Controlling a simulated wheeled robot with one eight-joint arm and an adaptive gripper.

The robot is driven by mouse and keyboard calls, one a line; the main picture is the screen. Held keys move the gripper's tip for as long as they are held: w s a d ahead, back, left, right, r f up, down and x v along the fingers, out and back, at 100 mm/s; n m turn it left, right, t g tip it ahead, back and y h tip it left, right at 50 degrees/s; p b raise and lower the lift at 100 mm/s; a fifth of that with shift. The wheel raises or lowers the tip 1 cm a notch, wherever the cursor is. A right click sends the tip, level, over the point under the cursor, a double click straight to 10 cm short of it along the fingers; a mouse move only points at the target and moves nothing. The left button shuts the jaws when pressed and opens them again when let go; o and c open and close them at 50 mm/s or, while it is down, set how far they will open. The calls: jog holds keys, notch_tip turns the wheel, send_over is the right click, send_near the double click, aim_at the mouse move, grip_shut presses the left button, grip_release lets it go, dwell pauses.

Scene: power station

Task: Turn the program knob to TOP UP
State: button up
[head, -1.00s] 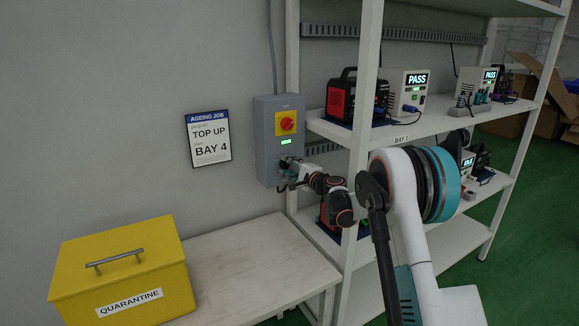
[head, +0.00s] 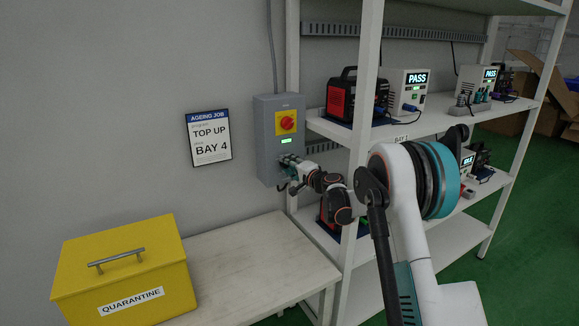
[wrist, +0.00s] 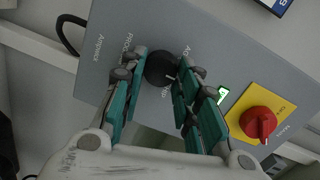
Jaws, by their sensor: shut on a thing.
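The program knob (wrist: 159,68) is round and black, on the grey control box (head: 267,150). In the wrist view it sits between the two teal-padded fingers of my gripper (wrist: 160,76), which is shut on it. A small white mark shows at the knob's lower right edge. In the head view my gripper (head: 288,165) is at the box's lower front and hides the knob. A wall sign (head: 208,138) reads "TOP UP" and "BAY 4".
A red rotary switch on a yellow plate (head: 287,122) sits above the knob, with a lit green display (head: 286,141) between. The shelf post (head: 361,100) stands close to my arm. A yellow quarantine box (head: 125,270) is on the bench (head: 250,275).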

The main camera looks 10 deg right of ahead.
jog(key=shift+f, duration=0.1)
jog(key=o, duration=1.1)
jog(key=shift+c, duration=0.2)
jog(key=v, duration=1.2)
